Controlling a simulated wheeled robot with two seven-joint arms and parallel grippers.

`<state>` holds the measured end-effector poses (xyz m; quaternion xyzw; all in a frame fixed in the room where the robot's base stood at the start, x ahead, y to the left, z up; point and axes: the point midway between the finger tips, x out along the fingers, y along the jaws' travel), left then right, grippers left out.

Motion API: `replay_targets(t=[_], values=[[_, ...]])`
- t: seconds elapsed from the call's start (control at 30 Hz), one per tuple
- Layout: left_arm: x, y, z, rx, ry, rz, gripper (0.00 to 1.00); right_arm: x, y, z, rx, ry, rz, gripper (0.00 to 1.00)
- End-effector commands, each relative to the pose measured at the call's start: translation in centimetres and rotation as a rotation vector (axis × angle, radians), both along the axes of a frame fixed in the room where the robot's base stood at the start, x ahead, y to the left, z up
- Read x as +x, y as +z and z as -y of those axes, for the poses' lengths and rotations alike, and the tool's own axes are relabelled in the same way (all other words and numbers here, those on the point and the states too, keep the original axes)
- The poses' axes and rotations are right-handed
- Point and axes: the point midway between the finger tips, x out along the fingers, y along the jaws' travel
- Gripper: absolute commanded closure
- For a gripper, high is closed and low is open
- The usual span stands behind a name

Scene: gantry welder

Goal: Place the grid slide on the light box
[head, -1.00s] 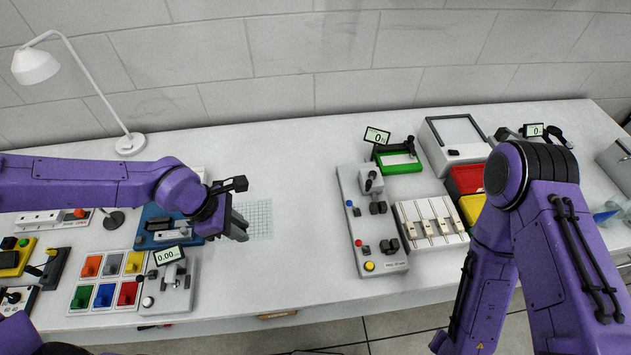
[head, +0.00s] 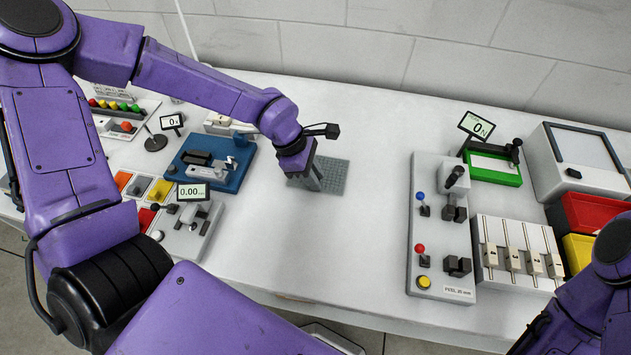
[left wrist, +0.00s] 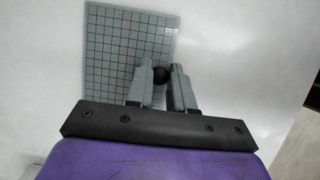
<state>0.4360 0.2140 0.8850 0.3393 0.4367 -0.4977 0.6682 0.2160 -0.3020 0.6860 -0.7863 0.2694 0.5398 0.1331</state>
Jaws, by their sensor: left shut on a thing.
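The grid slide (head: 336,172) is a thin grey-green plate with a fine grid, at the middle of the bench in the head view. The left wrist view shows the plate (left wrist: 115,48) with a black round knob (left wrist: 160,74) near its lower right. My left gripper (head: 315,184) points down over the slide. In the left wrist view its fingers (left wrist: 161,80) are shut on the knob. I cannot tell whether the plate touches the bench. A pale box with a dark-framed panel (head: 582,149), at the back right, looks like the light box. My right gripper is out of view.
A green-framed device with a display (head: 493,167) and a grey lever panel (head: 436,235) stand between the slide and the box. Red (head: 590,212) and yellow bins sit in front of the box. A blue fixture (head: 210,160) is left of the slide.

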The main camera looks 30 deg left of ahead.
Motion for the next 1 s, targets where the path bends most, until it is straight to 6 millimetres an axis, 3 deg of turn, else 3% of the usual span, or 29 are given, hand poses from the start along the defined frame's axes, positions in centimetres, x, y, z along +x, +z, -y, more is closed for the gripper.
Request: replay_targets(t=[0.3, 0.33, 0.4, 0.77, 1.0], values=[[0.0, -0.2, 0.0, 0.000, 0.001, -0.001, 1.00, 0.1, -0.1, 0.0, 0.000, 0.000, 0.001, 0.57], [0.0, -0.2, 0.0, 0.000, 0.001, -0.001, 0.72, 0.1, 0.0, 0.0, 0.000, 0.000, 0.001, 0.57], [0.0, -0.1, 0.0, 0.000, 0.001, -0.001, 0.53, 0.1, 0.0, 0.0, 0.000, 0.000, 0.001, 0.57], [0.0, 0.7, -0.2, -0.001, 0.002, 0.003, 0.53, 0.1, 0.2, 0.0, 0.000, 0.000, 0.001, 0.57], [-0.6, 6.0, -2.2, -0.006, 0.003, 0.009, 0.53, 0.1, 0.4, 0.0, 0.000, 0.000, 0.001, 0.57]])
